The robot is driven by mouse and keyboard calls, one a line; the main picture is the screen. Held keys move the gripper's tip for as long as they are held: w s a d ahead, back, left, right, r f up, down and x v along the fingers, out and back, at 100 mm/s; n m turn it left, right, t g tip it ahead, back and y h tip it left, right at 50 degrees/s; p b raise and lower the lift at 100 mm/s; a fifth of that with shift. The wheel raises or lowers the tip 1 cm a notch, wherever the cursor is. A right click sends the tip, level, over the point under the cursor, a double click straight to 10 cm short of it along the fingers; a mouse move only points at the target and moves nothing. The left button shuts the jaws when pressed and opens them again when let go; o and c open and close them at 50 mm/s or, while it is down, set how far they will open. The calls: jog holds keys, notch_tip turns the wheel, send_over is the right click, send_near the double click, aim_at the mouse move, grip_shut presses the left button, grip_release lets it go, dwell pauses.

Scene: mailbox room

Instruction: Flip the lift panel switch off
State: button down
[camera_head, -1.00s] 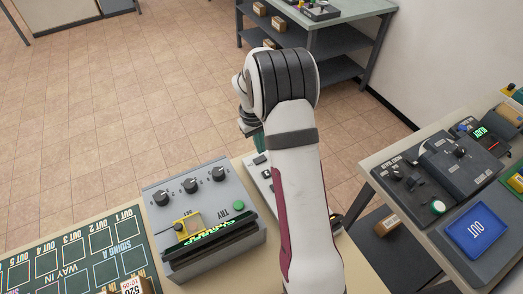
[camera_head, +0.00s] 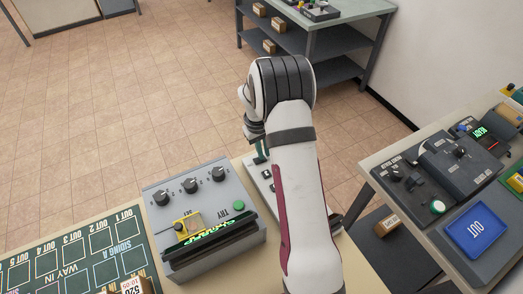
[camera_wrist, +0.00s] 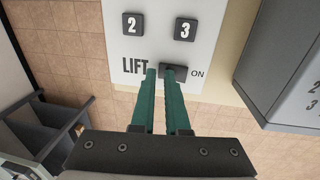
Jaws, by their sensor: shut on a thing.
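The lift panel (camera_wrist: 160,48) is a pale plate with dark buttons marked 2 and 3 and the word LIFT, seen in the wrist view. Its switch (camera_wrist: 180,72) has a dark base beside the word ON. My gripper (camera_wrist: 160,72) has green fingers that reach down to the switch. They are close together and shut on its lever, which they hide, so its tilt cannot be told. In the head view the lift panel (camera_head: 252,182) is partly hidden by my arm, and my gripper (camera_head: 262,151) shows only in part above it.
A grey box (camera_head: 205,205) with knobs and a green TRY button stands left of the panel. A green sorting board (camera_head: 65,262) lies further left. A side table at right holds dark control boxes (camera_head: 450,165) and a blue OUT tray (camera_head: 475,231).

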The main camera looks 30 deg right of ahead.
jog(key=shift+f, duration=0.5)
jog(key=shift+a, duration=0.95)
jog(key=shift+s, duration=0.1)
notch_tip(320, 180, up, 15)
jog(key=shift+w+a, duration=0.2)
jog(key=shift+a, duration=0.25)
send_near(255, 160)
jog(key=d+f, duration=0.1)
jog(key=f, duration=0.1)
jog(key=d+f, duration=0.1)
jog(key=f, duration=0.1)
jog(key=d+f, duration=0.1)
jog(key=f, duration=0.2)
jog(key=shift+s+d, duration=0.2)
